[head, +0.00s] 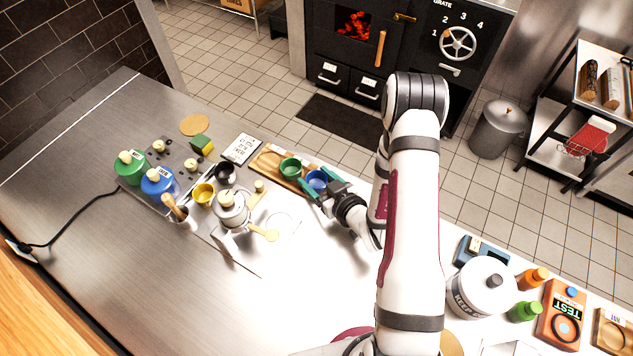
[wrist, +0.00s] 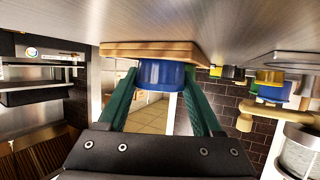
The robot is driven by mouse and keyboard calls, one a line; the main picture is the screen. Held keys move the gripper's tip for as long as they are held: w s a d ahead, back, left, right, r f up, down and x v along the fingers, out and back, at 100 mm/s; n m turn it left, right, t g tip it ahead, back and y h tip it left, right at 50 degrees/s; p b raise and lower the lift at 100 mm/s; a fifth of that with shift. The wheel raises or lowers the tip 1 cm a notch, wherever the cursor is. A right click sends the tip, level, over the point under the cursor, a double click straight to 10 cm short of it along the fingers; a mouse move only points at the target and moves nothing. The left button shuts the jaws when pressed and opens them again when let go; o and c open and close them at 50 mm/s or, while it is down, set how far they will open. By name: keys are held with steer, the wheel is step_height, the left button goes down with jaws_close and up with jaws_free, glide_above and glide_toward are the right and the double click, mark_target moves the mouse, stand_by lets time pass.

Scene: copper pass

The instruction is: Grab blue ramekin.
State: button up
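The blue ramekin (head: 317,179) stands at the right end of a wooden board (head: 266,160) on the steel counter, next to a green ramekin (head: 290,168). My gripper (head: 320,184) has its two green fingers spread, with the blue ramekin at their tips. In the wrist view, where the counter is at the top, the blue ramekin (wrist: 162,73) shows between the fingertips of my gripper (wrist: 161,82). The fingers look open, one on each side of it; whether either touches it is unclear.
A yellow cup (head: 203,194), a black cup (head: 225,173) and a grey lidded pot (head: 231,208) stand left of the board. A white canister (head: 483,288) and bottles stand at the right. The front left counter is mostly clear.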

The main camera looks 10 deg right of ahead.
steer(key=c, duration=0.7)
steer(key=shift+r, duration=0.1)
steer(key=shift+c, duration=0.2)
